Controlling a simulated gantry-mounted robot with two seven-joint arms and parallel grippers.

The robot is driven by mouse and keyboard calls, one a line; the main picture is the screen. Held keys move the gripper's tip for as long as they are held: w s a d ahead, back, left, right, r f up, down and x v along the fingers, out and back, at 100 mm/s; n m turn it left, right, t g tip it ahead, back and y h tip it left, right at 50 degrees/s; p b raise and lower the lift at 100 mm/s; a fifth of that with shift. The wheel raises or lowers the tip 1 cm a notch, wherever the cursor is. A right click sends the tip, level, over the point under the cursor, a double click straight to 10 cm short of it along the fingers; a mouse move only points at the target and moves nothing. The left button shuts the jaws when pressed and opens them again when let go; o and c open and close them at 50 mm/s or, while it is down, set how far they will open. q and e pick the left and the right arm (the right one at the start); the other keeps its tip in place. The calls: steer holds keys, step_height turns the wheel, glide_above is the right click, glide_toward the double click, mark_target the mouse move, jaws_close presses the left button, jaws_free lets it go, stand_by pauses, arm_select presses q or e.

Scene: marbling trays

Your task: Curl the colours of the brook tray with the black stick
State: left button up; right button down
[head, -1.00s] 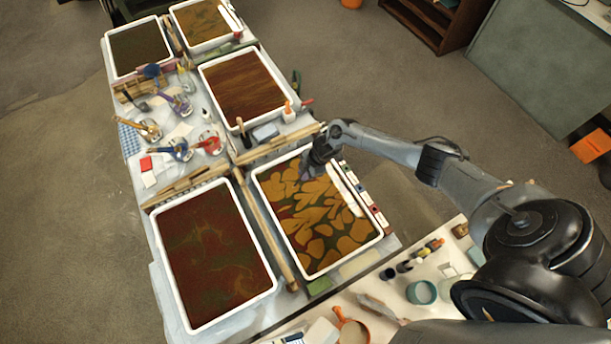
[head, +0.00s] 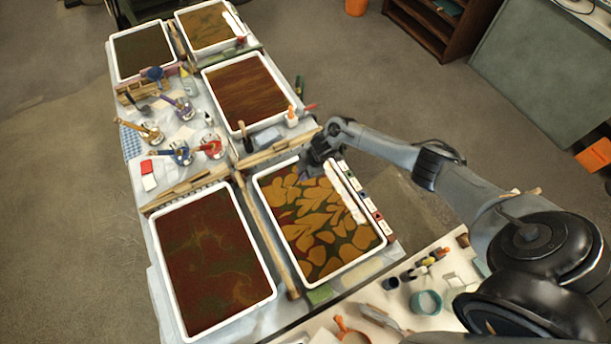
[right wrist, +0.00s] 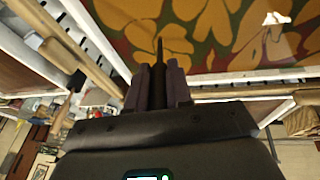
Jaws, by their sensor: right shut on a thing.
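I cannot read a name on this tray. In the right wrist view the gripper (right wrist: 159,75) is shut on the black stick (right wrist: 160,52), which points into the tray area. Whether its tip touches the colours cannot be told. Ochre leaf-like shapes are drawn out in the middle, with rounder blobs at the near end. My left gripper is not in view.
A dark red swirled tray (head: 274,293) lies to the left. A brown streaked tray (head: 202,97) lies beyond, with two more trays farther back. Wooden rails (head: 268,235) run between trays. Jars and brushes stand at the left; a side table (head: 385,320) holds pots.

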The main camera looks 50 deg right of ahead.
steer(key=shift+w, duration=0.2)
stand_by(0.3)
steer(key=shift+w+a+b, duration=0.5)
steer(key=shift+w+b, duration=0.15)
steer(key=shift+w, duration=0.25)
steer(key=shift+r, duration=0.1)
step_height(320, 180, up, 7)
steer(key=p, duration=0.6)
steer(key=shift+p, duration=0.35)
